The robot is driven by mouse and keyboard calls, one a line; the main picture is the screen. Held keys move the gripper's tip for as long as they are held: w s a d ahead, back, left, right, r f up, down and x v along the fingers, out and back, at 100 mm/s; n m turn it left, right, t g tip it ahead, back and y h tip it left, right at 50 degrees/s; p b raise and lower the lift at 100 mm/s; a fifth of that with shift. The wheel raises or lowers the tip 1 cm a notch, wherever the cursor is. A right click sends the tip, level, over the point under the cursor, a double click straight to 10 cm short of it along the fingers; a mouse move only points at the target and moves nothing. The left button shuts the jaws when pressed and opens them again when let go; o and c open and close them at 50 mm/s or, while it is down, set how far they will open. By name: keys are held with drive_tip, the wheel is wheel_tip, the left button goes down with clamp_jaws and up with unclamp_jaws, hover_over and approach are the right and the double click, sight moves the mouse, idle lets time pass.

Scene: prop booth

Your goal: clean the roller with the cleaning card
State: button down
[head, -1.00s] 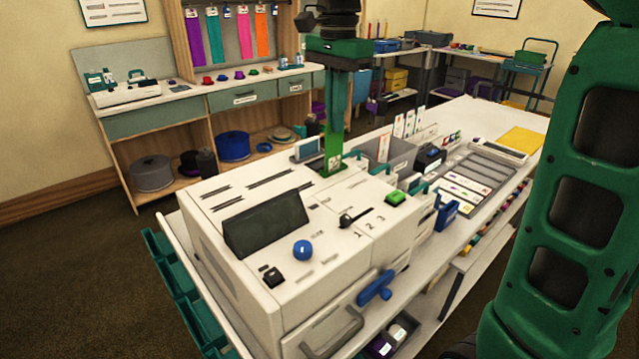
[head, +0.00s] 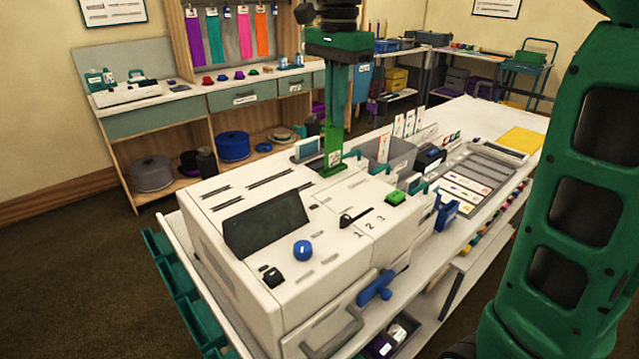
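A white machine (head: 330,245) with a dark sloped screen (head: 265,225) stands on the near end of the long table. My gripper (head: 336,122) points straight down above the machine's far side. It appears shut on a bright green card (head: 334,165) with a white label, which hangs upright below the fingers. The card's lower end is at the machine's top, by a slot area; I cannot tell how deep it sits. The roller is not visible.
The machine top carries a blue knob (head: 302,250), a black lever (head: 354,217) and a green button (head: 396,198). A blue-handled latch (head: 376,288) sticks out at its front. A grey bin (head: 393,154) with upright cards stands behind.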

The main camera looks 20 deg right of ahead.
drive_tip(key=shift+r, duration=1.65)
